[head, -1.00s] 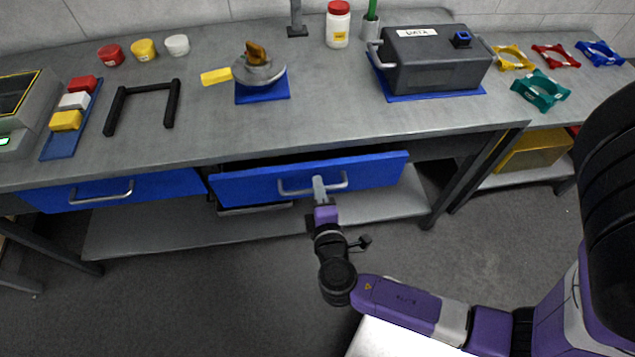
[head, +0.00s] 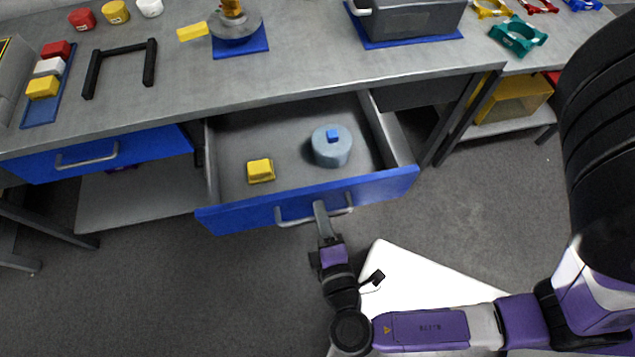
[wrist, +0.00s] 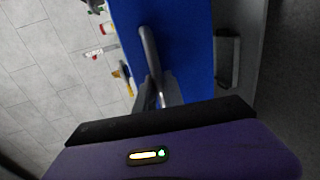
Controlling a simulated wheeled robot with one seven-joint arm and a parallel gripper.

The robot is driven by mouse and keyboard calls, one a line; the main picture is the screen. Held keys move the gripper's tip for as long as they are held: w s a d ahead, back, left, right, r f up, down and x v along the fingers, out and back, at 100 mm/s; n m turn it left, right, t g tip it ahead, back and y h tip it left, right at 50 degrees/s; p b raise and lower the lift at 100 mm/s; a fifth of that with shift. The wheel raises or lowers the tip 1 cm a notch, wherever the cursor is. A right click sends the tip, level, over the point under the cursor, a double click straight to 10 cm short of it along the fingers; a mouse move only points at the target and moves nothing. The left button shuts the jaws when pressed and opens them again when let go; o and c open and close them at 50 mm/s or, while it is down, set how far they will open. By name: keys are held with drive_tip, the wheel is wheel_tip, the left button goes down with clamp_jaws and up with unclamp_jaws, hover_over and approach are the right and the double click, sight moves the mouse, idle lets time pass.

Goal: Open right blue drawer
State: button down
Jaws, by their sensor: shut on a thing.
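The right blue drawer (head: 240,217) is pulled well out from under the bench in the head view. Its grey inside shows a yellow block (head: 260,170) at the left and a round grey-blue object (head: 330,150) with a blue knob near the middle. My gripper (head: 321,210) is shut on the drawer's metal handle (head: 294,219). In the wrist view the handle (wrist: 147,45) runs between my gripper's fingers (wrist: 157,92) in front of the blue drawer front (wrist: 183,45).
The left blue drawer (head: 150,150) is shut. The grey bench top (head: 300,75) above carries a dark case (head: 420,18), a black U-shaped frame (head: 120,50) and coloured blocks. A yellow bin (head: 515,100) stands on a low shelf at right. Bare floor lies in front at left.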

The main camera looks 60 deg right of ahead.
drive_tip(key=shift+s+a, duration=0.2)
drive_tip(key=shift+a, duration=0.05)
drive_tip(key=c, duration=1.5)
unclamp_jaws()
drive_tip(key=shift+b+v, duration=0.3)
drive_tip(key=shift+v, duration=3.5)
